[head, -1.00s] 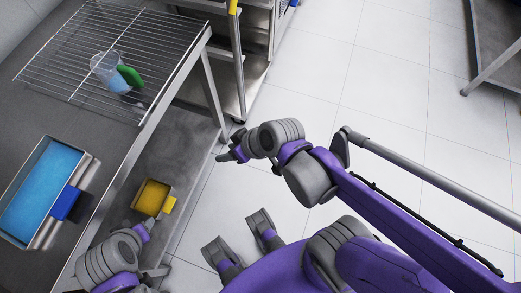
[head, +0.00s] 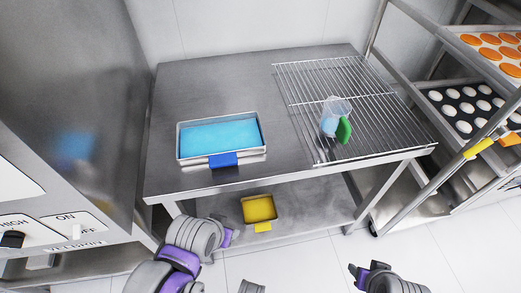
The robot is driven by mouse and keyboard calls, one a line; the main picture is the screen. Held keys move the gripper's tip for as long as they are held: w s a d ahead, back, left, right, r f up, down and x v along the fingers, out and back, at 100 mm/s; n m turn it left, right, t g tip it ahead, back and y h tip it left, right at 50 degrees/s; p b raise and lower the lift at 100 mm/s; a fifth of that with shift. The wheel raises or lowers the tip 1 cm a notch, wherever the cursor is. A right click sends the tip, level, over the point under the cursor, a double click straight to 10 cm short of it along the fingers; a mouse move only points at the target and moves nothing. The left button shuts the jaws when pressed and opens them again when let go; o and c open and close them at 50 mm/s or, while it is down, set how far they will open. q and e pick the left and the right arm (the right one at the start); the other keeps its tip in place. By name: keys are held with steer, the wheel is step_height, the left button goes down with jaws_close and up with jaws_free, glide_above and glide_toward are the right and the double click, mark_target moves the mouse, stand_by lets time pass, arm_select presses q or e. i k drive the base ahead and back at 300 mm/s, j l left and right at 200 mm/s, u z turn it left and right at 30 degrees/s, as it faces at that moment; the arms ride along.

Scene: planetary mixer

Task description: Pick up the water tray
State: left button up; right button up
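The water tray (head: 191,159) is a shallow rectangular metal tray of blue water, lying level on the left part of the steel table. A blue piece (head: 222,160) sits at the middle of its front side. My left gripper (head: 228,237) is below and in front of the table edge, apart from the tray and mostly hidden by its own wrist. My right gripper (head: 364,270) is low at the bottom right, over the floor and far from the tray. The finger opening of neither gripper shows clearly.
A wire rack (head: 377,105) on the table holds a clear jug (head: 330,118) with a green part. A yellow container (head: 259,208) stands on the lower shelf (head: 310,207). A large grey machine (head: 85,90) is at left; a trolley with baking trays (head: 462,110) is at right.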

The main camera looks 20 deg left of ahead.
mark_target(219, 141)
steer(key=u, duration=1.05)
steer(key=l+u, duration=0.2)
steer(key=l, duration=0.3)
steer(key=k+l+u, duration=0.2)
steer(key=l, duration=0.3)
